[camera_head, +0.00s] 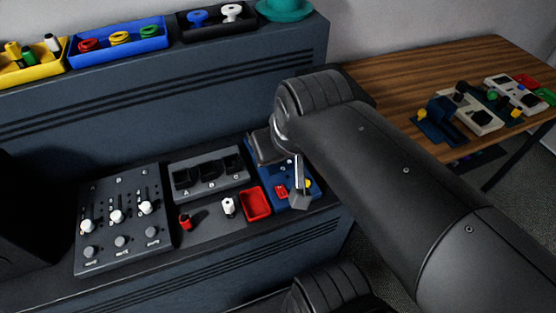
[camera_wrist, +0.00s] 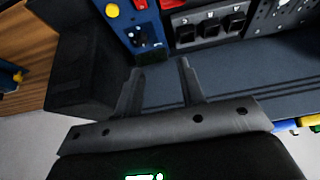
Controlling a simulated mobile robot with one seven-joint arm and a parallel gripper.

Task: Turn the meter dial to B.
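A blue meter panel (camera_head: 311,191) stands at the right end of the console, partly covered by my arm in the head view. It carries a yellow knob (camera_head: 308,183) and a red part (camera_head: 281,190). In the wrist view the blue panel (camera_wrist: 127,30) is at the top, with a yellow knob (camera_wrist: 112,10) and a dark dial-like part (camera_wrist: 150,38). The dial's setting is too small to read. My gripper (camera_wrist: 156,68) is open, with nothing between its two fingers. In the head view a fingertip (camera_head: 300,197) overlaps the blue panel; contact cannot be told.
Left of the panel are a red tray (camera_head: 256,204), a grey block with dark sockets (camera_head: 209,178), white and red plugs and a slider panel (camera_head: 120,215). Coloured bins (camera_head: 120,45) stand on the raised ledge. A wooden table (camera_head: 430,75) with devices is at right.

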